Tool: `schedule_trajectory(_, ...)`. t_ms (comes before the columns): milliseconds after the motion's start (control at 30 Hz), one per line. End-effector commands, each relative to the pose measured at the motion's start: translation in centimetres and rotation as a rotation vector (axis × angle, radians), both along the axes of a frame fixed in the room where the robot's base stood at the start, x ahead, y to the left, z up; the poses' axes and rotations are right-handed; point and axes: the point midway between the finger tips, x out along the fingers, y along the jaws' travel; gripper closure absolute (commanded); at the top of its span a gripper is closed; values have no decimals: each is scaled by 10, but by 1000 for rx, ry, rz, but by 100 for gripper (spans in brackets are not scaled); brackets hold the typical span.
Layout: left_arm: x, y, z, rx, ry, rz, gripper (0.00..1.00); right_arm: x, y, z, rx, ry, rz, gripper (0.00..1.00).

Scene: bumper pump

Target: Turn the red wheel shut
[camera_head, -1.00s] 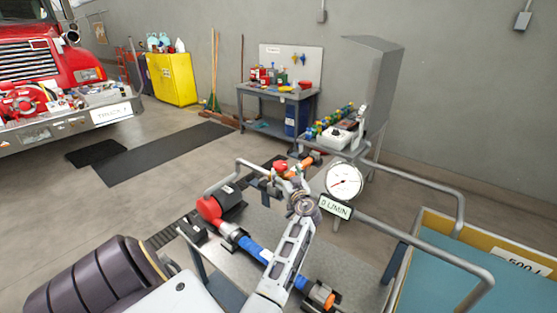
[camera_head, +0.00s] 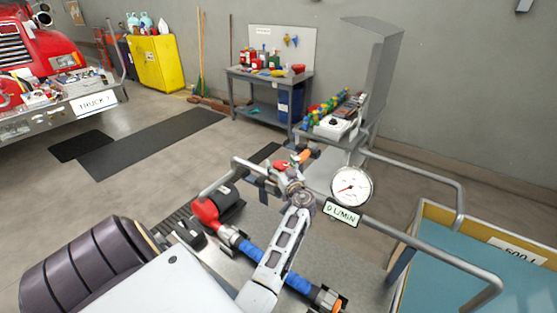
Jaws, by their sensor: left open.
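A small red part (camera_head: 281,165), which looks like the red wheel, shows on the pipework just beyond my left wrist; its rim is partly hidden. My left arm reaches up from the bottom of the view, and its left gripper (camera_head: 284,178) is open beside the red part. The wrist hides much of the fingers, so I cannot tell whether they touch it. A round white gauge (camera_head: 351,187) stands right of the wrist, above a sign reading 0 L/MIN (camera_head: 341,212). My right gripper is not in view.
A red fitting (camera_head: 205,210) and a blue hose (camera_head: 250,250) lie close left of my arm. Grey pipe rails (camera_head: 430,255) and a blue-topped tank (camera_head: 490,270) stand at right. A workbench (camera_head: 268,76) is farther back. Open floor lies at left.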

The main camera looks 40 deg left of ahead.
Motion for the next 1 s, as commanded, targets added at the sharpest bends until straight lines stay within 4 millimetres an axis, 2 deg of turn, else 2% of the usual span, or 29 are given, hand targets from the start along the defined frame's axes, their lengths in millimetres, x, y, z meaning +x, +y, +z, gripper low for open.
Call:
schedule_trajectory(200,-1,-2,0,0,1,0,22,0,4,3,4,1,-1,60)
schedule_trajectory(467,-1,-2,-1,-1,0,0,22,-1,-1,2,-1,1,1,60)
schedule_trajectory(833,-1,-2,0,0,0,1,68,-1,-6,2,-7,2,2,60)
schedule_trajectory(1000,-1,-2,0,0,0,-2,68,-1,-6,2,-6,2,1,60)
